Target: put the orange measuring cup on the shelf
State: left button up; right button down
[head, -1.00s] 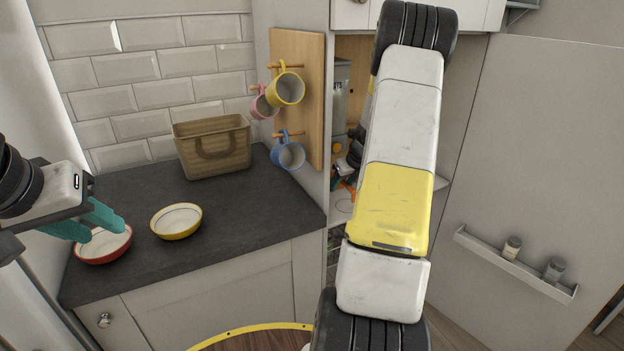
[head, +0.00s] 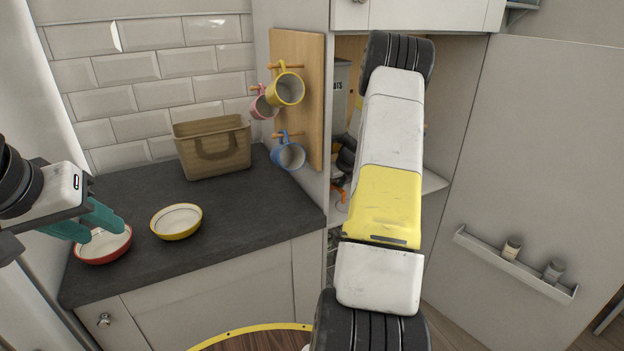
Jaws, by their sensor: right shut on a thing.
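My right arm crosses the open cupboard and hides most of its inside. Just left of the arm, a dark part of my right gripper and a small orange piece show low in the cupboard opening. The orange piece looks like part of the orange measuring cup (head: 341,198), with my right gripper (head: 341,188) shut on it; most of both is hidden. A pale shelf (head: 434,183) in the cupboard sticks out right of my arm. My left gripper (head: 92,224), with teal fingers apart, is open and empty above the red bowl (head: 103,253).
A yellow bowl (head: 176,232) and a brown basket (head: 213,158) stand on the dark worktop (head: 235,215). Yellow, pink and blue mugs hang on a wooden board (head: 310,125) at the cupboard's left side. The open door (head: 530,150) with a small rack stands at right.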

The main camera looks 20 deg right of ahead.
jog(key=shift+s+f, duration=0.15)
jog(key=shift+f, duration=0.5)
jog(key=c, duration=0.6)
grip_release()
jog(key=shift+s+f, duration=0.1)
jog(key=shift+f, duration=0.05)
jog(key=v, duration=0.9)
jog(key=w+v, duration=0.1)
jog(key=v, duration=0.3)
jog(key=shift+r, duration=0.4)
